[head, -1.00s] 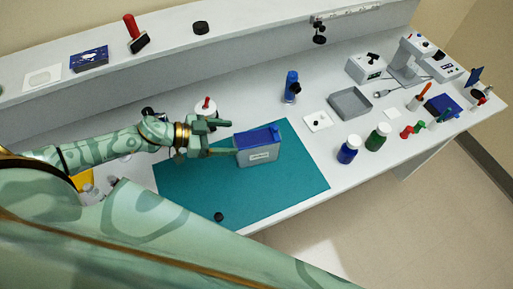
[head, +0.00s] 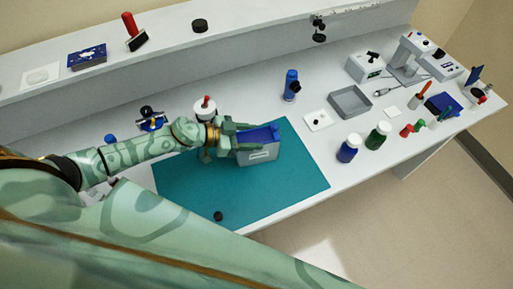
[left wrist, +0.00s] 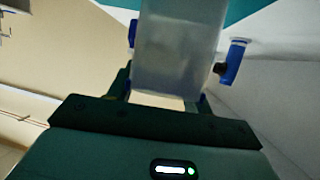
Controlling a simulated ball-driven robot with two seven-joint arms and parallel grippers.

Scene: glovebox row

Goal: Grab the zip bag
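The zip bag (head: 258,152) looks like an upright grey block with a blue top and a pale label, standing on the teal mat (head: 290,190). My left gripper (head: 241,141) is at its left end, with its fingers open on either side of that end. In the left wrist view the bag (left wrist: 176,55) is a pale translucent shape between the fingers (left wrist: 165,90), with a small gap between it and the palm. Whether the fingers touch its sides is hard to see. My right gripper is not in view.
A white jar with a red knob (head: 205,108) stands just behind my left gripper. A blue bottle (head: 291,85) is behind the mat. A blue jar (head: 348,149) and green jar (head: 378,136) stand to the right, near a grey tray (head: 349,101). The mat's front is mostly clear.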

